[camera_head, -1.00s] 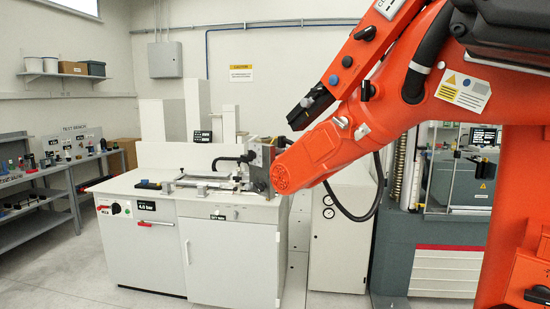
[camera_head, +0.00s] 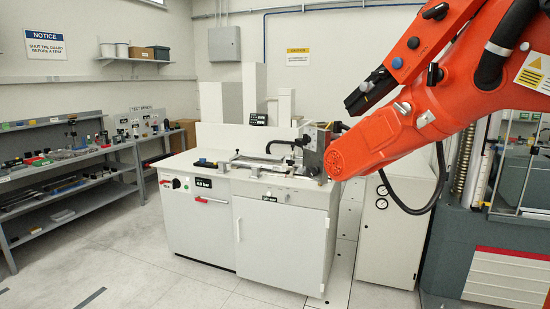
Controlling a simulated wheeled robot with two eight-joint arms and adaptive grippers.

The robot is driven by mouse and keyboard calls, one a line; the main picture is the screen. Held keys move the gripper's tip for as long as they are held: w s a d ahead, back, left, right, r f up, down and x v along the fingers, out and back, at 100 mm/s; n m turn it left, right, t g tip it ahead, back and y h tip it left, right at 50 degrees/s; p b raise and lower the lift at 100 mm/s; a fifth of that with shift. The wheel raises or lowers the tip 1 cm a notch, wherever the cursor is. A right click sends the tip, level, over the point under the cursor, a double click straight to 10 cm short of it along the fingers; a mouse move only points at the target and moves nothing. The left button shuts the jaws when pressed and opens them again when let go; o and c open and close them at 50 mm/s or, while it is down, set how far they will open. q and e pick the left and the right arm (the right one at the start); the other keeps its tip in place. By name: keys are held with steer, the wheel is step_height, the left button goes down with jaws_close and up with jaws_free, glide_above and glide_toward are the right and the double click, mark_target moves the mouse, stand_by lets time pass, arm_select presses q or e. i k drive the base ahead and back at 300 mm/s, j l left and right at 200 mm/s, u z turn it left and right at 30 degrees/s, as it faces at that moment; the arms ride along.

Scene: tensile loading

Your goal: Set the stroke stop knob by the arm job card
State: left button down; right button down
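A large orange arm (camera_head: 400,130) reaches in from the upper right. A white card with a yellow triangle (camera_head: 535,72) is on it, cut by the right edge; its text is too small to read. Small round blue (camera_head: 397,63) and black (camera_head: 435,73) parts sit along the arm. A white bench cabinet (camera_head: 285,235) stands mid-view with a fixture (camera_head: 315,152) on top. Its front has a dark knob (camera_head: 176,183), a red handle (camera_head: 212,200) and a small display (camera_head: 200,182). I cannot tell which part is the stroke stop knob. Neither gripper is in view.
Grey shelves (camera_head: 75,160) with small parts line the left wall. A white cabinet (camera_head: 390,240) and a grey machine with a clear guard (camera_head: 500,240) stand at the right.

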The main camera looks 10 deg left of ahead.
mark_target(306, 139)
steer(key=u, duration=4.6)
steer(key=k+j+z, duration=0.15)
steer(key=z, duration=4.45)
steer(key=i+j, duration=0.5)
steer(key=i, duration=0.25)
